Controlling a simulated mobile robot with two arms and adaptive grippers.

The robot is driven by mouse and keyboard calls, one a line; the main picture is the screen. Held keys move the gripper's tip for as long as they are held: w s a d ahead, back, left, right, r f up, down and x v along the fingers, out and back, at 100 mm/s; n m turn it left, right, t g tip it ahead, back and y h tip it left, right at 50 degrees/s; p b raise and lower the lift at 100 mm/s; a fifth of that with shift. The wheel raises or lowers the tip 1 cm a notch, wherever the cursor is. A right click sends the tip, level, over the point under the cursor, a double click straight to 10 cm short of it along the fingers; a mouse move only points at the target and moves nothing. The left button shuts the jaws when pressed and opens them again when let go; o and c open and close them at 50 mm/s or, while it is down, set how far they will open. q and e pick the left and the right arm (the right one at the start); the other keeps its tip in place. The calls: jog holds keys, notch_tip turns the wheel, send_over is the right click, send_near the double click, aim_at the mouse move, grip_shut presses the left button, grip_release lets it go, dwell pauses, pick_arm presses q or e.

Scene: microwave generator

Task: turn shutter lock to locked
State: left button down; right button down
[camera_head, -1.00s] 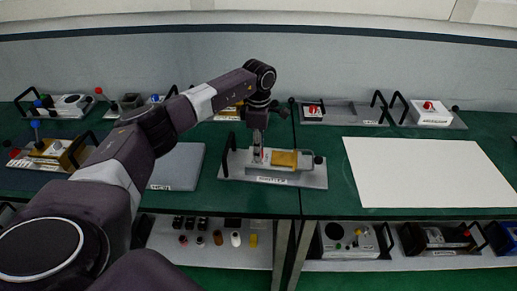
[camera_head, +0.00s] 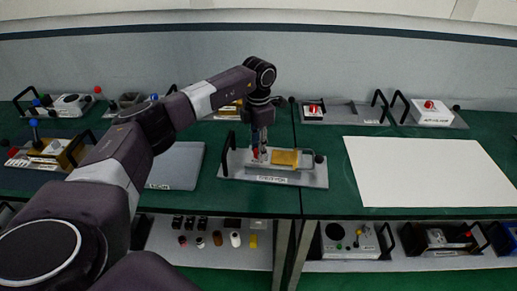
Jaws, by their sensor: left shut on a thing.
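The shutter unit is a grey plate (camera_head: 312,178) with a labelled front, a black handle at its left and a brass-yellow block (camera_head: 285,158) on top. A small red part, which seems to be the shutter lock (camera_head: 256,153), shows at the left of the block. My left gripper (camera_head: 261,152) points down at this red part, with its fingers shut on it. The fingers hide part of it, so its exact angle cannot be told. My right gripper is not in view.
A white sheet (camera_head: 430,172) lies on the green bench to the right. A grey plate (camera_head: 178,167) lies to the left. Other units with handles stand along the back, including a white box with a red knob (camera_head: 431,115). A lower shelf holds more parts.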

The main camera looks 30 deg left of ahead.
pick_arm(q)
jog(key=n, duration=0.5)
jog(key=shift+r+n, duration=0.1)
jog(key=shift+n, duration=0.2)
jog(key=n, duration=0.5)
jog(key=shift+n, duration=0.3)
jog(key=c, duration=1.6)
grip_release()
notch_tip(320, 180, up, 12)
